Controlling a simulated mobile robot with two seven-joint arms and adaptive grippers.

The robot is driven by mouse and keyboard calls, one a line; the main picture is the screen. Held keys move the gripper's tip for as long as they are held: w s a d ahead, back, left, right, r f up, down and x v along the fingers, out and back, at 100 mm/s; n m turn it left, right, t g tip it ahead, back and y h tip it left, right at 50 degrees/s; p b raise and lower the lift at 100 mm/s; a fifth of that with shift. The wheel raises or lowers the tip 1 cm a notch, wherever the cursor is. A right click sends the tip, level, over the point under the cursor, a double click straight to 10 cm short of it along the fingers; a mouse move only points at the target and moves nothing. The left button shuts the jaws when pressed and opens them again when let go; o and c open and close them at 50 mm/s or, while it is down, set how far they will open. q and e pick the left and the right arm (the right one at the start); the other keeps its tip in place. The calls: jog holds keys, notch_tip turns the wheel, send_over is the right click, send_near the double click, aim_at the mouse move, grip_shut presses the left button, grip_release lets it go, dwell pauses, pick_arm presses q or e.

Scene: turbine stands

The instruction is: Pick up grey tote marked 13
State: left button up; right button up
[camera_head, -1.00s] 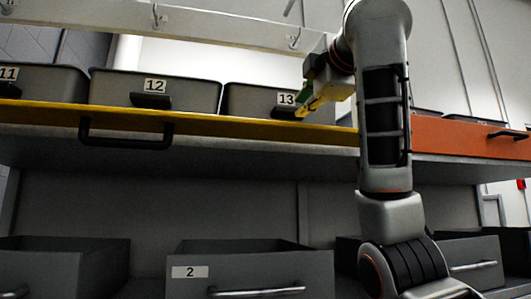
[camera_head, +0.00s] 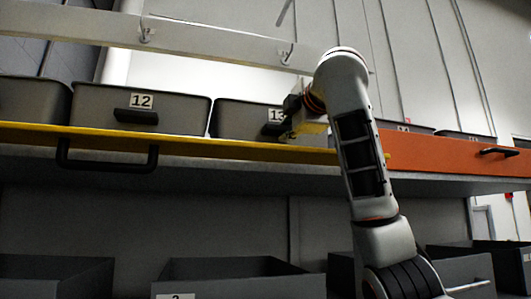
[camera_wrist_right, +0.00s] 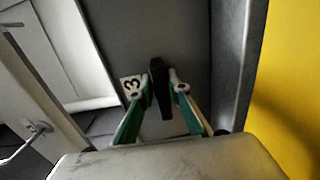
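The grey tote marked 13 (camera_head: 241,119) sits on the upper shelf, right of the tote marked 12. Its black front handle (camera_wrist_right: 160,88) and its 13 label (camera_wrist_right: 132,86) show in the right wrist view. My right gripper (camera_wrist_right: 164,84) has its two green-sided fingers on either side of that handle, drawn in close against it. In the head view my right gripper (camera_head: 290,128) covers the tote's right front and part of its label. The tote's base is hidden behind the yellow shelf edge. My left gripper is not in view.
A grey tote marked 12 (camera_head: 176,107) stands close on the left, with another beyond it. The yellow shelf front (camera_head: 220,148) runs below the totes; an orange front (camera_head: 440,152) is at the right. A rail with hooks (camera_head: 215,42) crosses above. Open drawers (camera_head: 235,285) stand below.

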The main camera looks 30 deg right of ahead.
jog(key=shift+w, duration=0.1)
grip_shut()
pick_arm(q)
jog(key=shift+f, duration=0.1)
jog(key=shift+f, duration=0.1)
